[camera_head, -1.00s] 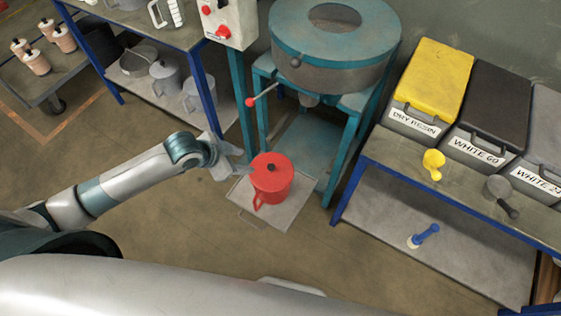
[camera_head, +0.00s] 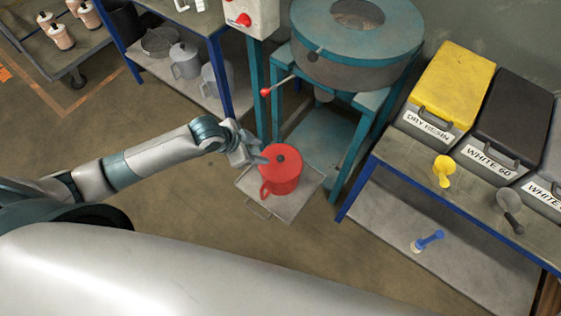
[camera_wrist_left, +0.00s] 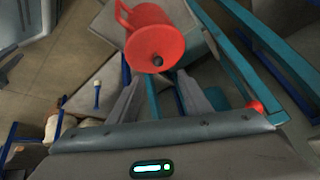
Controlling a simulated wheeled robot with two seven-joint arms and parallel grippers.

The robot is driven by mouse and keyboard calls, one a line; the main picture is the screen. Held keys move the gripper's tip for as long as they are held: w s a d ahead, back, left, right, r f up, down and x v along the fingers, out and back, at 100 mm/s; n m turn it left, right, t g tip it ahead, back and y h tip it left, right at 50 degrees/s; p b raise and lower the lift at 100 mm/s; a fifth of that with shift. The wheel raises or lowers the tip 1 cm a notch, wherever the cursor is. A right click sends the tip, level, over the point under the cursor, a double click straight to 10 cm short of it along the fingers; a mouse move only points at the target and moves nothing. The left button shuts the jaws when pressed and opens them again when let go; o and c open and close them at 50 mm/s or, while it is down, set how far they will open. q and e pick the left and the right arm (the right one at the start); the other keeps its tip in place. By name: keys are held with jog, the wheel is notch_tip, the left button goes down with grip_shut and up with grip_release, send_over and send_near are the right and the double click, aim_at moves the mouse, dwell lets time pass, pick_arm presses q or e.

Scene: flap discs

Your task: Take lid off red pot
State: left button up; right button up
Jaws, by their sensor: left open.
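The red pot (camera_head: 282,180) stands on a grey tray on the floor, with its handle toward the lower left. Its red lid (camera_head: 281,159) is on top and has a dark knob (camera_head: 280,158). My left gripper (camera_head: 262,157) is open beside the upper left of the pot. In the left wrist view the lid (camera_wrist_left: 153,42) and its knob (camera_wrist_left: 157,61) face the camera. The knob lies just beyond the open fingers (camera_wrist_left: 158,78), roughly midway between them. I cannot tell whether a finger touches the lid. My right gripper is not in view.
The grey tray (camera_head: 301,200) sits before a teal stand with a round drum (camera_head: 345,68) and a red-tipped lever (camera_head: 266,92). A bench with bins and scoops (camera_head: 444,170) is at right. A blue-legged table (camera_head: 222,75) stands behind my arm.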

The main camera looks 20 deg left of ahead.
pick_arm(q)
send_near(279, 158)
jog(key=x, duration=0.4)
jog(key=shift+w+a+f+p, duration=0.1)
jog(key=shift+w+a+p, duration=0.15)
jog(key=shift+w+p, duration=0.05)
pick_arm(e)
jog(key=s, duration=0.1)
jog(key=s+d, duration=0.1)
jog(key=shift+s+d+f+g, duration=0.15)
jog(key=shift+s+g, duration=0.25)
pick_arm(q)
jog(key=shift+f, duration=0.1)
jog(key=shift+w+d+f, duration=0.15)
jog(key=shift+d+f, duration=0.15)
jog(key=p+x, duration=0.1)
jog(key=x, duration=0.2)
jog(key=shift+d+f, duration=0.15)
jog(key=shift+f, duration=0.05)
jog(key=shift+w+f, duration=0.1)
jog(key=shift+f, duration=0.1)
jog(key=shift+d+f, duration=0.1)
jog(key=shift+f, duration=0.05)
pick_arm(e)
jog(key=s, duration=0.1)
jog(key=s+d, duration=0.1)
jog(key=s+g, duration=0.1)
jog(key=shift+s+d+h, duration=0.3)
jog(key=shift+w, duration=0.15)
